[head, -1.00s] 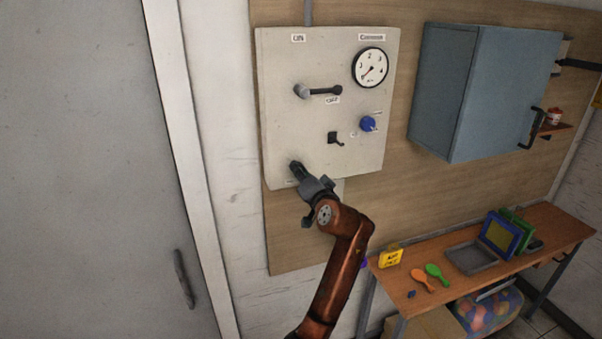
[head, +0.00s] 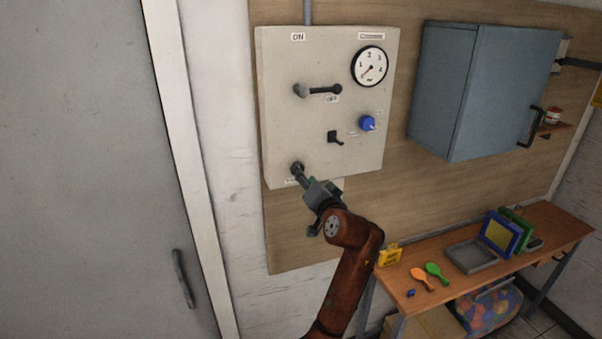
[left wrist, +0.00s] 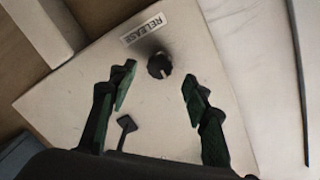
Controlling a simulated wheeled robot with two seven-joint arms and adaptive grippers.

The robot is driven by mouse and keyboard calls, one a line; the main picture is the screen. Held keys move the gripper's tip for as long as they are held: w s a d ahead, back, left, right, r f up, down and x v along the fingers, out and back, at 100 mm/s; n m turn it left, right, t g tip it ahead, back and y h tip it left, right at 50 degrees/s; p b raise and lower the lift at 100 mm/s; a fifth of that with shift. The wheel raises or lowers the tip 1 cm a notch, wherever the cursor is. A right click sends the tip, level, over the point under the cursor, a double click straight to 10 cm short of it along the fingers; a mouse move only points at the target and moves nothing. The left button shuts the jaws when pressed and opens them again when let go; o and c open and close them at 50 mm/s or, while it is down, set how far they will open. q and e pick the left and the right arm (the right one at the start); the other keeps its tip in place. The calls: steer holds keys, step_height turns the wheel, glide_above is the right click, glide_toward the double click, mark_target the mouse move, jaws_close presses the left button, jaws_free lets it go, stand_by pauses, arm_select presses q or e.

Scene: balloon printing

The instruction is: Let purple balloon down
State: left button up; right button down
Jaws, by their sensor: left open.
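The pale control panel (head: 325,110) hangs on the wall. A dark round knob (head: 297,166) sits at its lower left; in the left wrist view the knob (left wrist: 159,65) has a white mark, beside a RELEASE label (left wrist: 143,29). My left gripper (head: 304,178) is just below and right of the knob. In the left wrist view its green-padded fingers (left wrist: 156,88) are spread open and empty, with the knob beyond them, apart from both. I cannot make out a purple balloon. My right gripper is not in view.
The panel also holds a gauge (head: 370,66), an ON/OFF lever (head: 318,90), a black switch (head: 334,137) and a blue knob (head: 367,123). A blue-grey cabinet (head: 485,90) is at right.

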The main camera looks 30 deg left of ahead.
arm_select(q)
steer(key=v, duration=0.7)
steer(key=shift+s+d, duration=0.25)
